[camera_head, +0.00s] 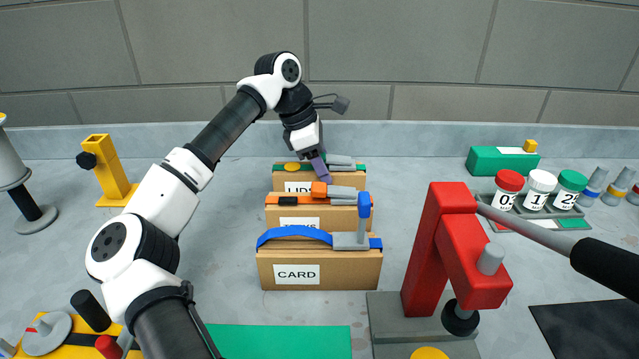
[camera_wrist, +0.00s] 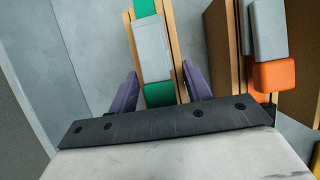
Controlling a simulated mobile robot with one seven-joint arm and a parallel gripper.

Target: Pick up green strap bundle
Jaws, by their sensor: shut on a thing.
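The green strap bundle is a cardboard stack labelled LIDS (camera_head: 290,187), rearmost of three bundles in the head view. A green strap (camera_wrist: 159,94) with a grey buckle (camera_wrist: 151,48) runs over its top in the wrist view. The lower part of the bundle is hidden behind the orange-strapped bundle in the head view. I cannot tell whether it is off the table.
The orange-strapped bundle (camera_head: 284,216) and the blue-strapped CARD bundle (camera_head: 345,268) stand close in front. A red lever press (camera_head: 425,250) stands to the right, its black handle (camera_head: 605,265) reaching right. A yellow stand (camera_head: 110,176) is at left. The table between is clear.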

